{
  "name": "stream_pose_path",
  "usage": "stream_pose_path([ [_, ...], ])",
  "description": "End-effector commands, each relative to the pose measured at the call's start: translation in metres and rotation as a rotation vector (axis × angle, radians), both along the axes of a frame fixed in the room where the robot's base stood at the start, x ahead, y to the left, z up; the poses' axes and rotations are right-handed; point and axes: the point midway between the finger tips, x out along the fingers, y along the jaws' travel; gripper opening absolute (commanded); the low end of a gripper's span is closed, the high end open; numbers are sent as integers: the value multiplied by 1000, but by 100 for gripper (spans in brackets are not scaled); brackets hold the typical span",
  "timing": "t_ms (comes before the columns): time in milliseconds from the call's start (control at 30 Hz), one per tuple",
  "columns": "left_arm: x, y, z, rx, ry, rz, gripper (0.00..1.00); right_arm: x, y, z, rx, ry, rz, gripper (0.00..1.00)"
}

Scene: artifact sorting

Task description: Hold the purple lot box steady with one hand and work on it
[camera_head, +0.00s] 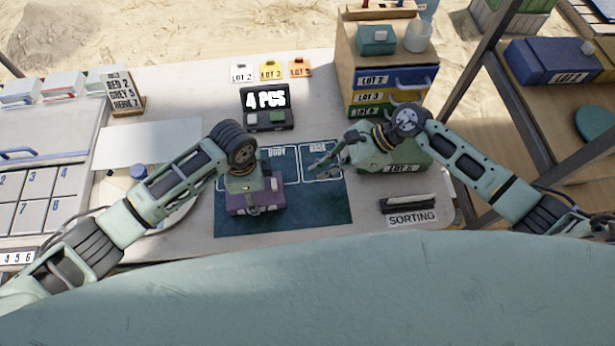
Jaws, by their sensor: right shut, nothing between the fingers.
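The purple lot box (271,197) sits on the dark teal mat (318,218) near the middle of the table. My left gripper (253,207) is at the box from above and hides part of its top and left side. Its fingers are too small and dark to tell whether they grip the box. My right gripper (317,168) is shut and empty above the outlined fields on the mat, to the right of the purple box and apart from it.
A green lot box (405,155) stands right, under my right arm. A small display reading "4 PCS" (266,98) stands behind the mat. A drawer cabinet (390,60) is at the back right. A dark tray (408,203) lies by the "SORTING" label. The mat's front right is clear.

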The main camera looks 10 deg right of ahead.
Motion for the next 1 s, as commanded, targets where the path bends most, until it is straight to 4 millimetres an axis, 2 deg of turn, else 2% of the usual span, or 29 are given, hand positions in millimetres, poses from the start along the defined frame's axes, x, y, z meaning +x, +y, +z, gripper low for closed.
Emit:
stream_pose_path([
  [33, 0, 0, 0, 0, 1, 0, 40, 0, -8, 7, -3, -1, -1, 0],
  [200, 0, 1, 0, 1, 1, 1, 40, 1, -24, 23, -2, -1, -1, 0],
  [600, 0, 1, 0, 2, 1, 1, 40, 0, -29, 29, 0, 0, 0, 0],
  [633, 0, 1, 0, 2, 1, 1, 72, 0, -29, 29, 0, 0, 0, 0],
  [867, 0, 1, 0, 2, 0, 1, 92, 0, -29, 29, 0, 0, 0, 0],
  [1000, 0, 1, 0, 2, 0, 1, 92, 0, -29, 29, 0, 0, 0, 0],
])
